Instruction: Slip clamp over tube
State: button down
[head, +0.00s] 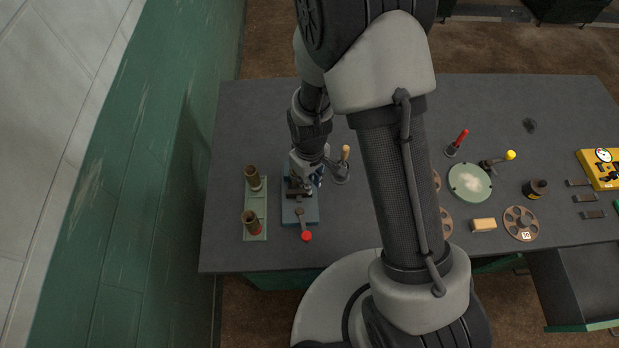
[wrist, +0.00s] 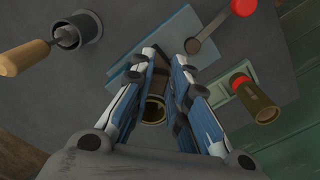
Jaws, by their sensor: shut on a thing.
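My gripper (wrist: 165,60) points down over a blue fixture plate (head: 300,216) near the left end of the bench. Its fingers are shut on a dark brown part (wrist: 161,77) that looks like the clamp, partly hidden by the fingers. A round brass-coloured tube mouth (wrist: 153,110) shows between the fingers; I cannot tell whether the clamp is around it or beside it. Two brass-brown tubes, a far one (head: 253,179) and a near one (head: 250,223), stand on a pale green tray (head: 264,205) left of the fixture.
A lever with a red knob (head: 306,236) sits at the fixture's near edge. A wooden-handled tool in a holder (head: 341,170) stands close to the right. A green wall (head: 170,130) rises left of the bench. A round green dish (head: 470,181) and reels lie further right.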

jog(key=shift+f, duration=0.2)
jog(key=c, duration=1.5)
grip_release()
jog(key=shift+o, duration=0.2)
notch_tip(320, 180, up, 12)
